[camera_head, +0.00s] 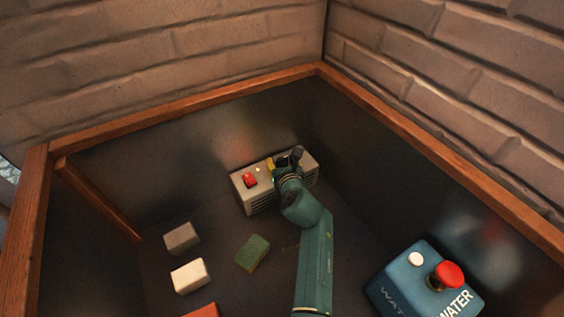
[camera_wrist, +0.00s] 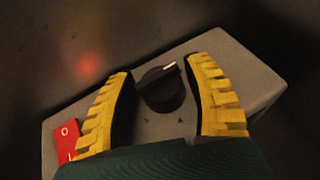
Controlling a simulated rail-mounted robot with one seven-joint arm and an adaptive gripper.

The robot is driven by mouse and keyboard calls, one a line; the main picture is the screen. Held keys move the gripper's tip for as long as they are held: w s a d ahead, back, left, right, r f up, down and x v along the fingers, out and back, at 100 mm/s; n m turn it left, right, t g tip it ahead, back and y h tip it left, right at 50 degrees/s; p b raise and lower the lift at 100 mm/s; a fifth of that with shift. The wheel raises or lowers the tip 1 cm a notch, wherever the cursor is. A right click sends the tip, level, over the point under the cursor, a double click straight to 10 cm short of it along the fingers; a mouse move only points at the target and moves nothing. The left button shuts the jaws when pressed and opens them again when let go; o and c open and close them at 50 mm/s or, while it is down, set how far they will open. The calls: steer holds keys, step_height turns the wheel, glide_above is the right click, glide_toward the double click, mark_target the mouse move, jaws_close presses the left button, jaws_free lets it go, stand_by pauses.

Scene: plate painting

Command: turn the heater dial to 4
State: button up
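The heater (camera_head: 244,192) is a grey box with side vents at the back of the dark enclosure. Its top carries a red switch (camera_head: 249,180) and a small yellowish light (camera_head: 257,170). In the wrist view the heater (camera_wrist: 262,84) fills the middle, with the red switch (camera_wrist: 66,141) at its left. The black dial (camera_wrist: 162,92) has a white pointer mark toward its upper right. My gripper (camera_wrist: 166,88) is open, its yellow fingers on either side of the dial with gaps visible. In the head view my arm hides the dial. Scale numbers are not legible.
A grey block (camera_head: 181,238), a white block (camera_head: 190,275) and a green block (camera_head: 252,253) lie on the floor left of my arm. An orange-red thing (camera_head: 203,311) shows at the bottom edge. A blue water box (camera_head: 408,284) with a red knob (camera_head: 447,275) stands at right.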

steer(key=c, duration=0.7)
steer(key=shift+c, duration=0.2)
steer(key=shift+r+m+h+p, duration=0.2)
steer(key=shift+m+h+p, duration=0.15)
steer(key=shift+p, duration=0.6)
